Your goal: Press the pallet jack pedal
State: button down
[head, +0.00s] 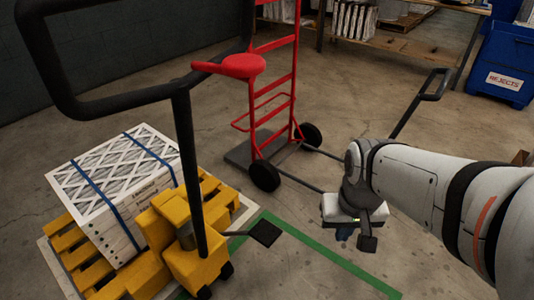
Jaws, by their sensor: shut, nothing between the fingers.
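The pallet jack (192,262) is yellow, at the lower left, with a tall black loop handle (185,140) rising close to the camera. Its pedal (265,234) is a flat black pad on a short arm sticking out to the right of the jack's body, above the floor. My gripper (367,241) is to the right of the pedal, apart from it, with its dark fingers pointing down. It is shut and empty. Nothing covers the pedal in this view.
A boxed filter (122,180) with blue straps sits on a yellow pallet (72,262). A red hand truck (272,100) stands behind the pedal. A black handle (433,90) rises behind my arm. A blue rejects bin (508,55) is far right. Green-taped floor right of the pedal is clear.

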aim_at(265, 233)
jog(key=z, duration=1.65)
jog(key=k, duration=1.15)
jog(key=u, duration=1)
jog(key=i, duration=1)
jog(key=u, duration=0.05)
